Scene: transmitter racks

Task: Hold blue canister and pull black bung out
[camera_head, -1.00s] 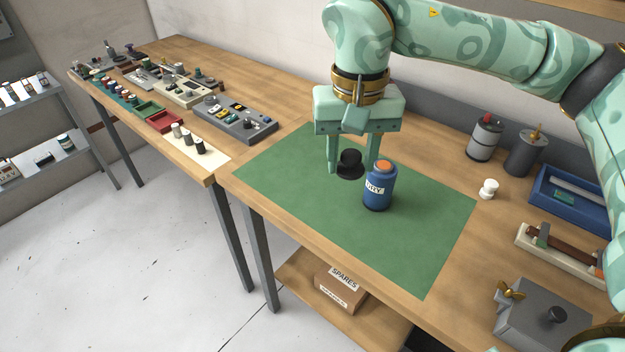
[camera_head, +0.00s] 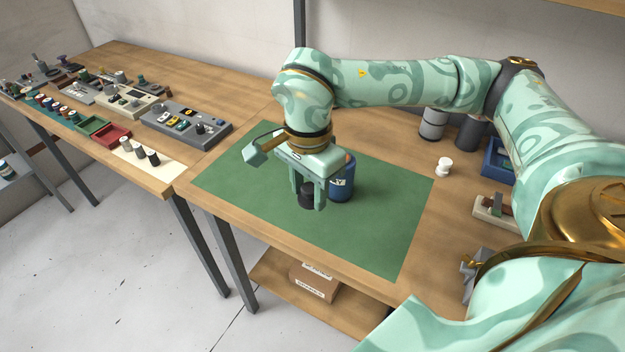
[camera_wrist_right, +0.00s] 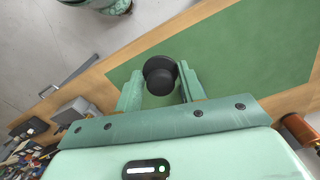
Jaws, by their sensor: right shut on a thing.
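The blue canister (camera_head: 342,183) stands upright on the green mat (camera_head: 385,215), partly hidden behind my right gripper. My right gripper (camera_head: 308,198) points down and is shut on the bung, low over the mat; I cannot tell whether the bung touches the mat. In the right wrist view the bung (camera_wrist_right: 160,74) sits between the two fingers (camera_wrist_right: 160,88). My left gripper is not in view.
A small white piece (camera_head: 444,166) stands right of the mat. Grey cylinders (camera_head: 432,124) and a blue tray (camera_head: 497,160) are farther right. The mat's front and right are clear.

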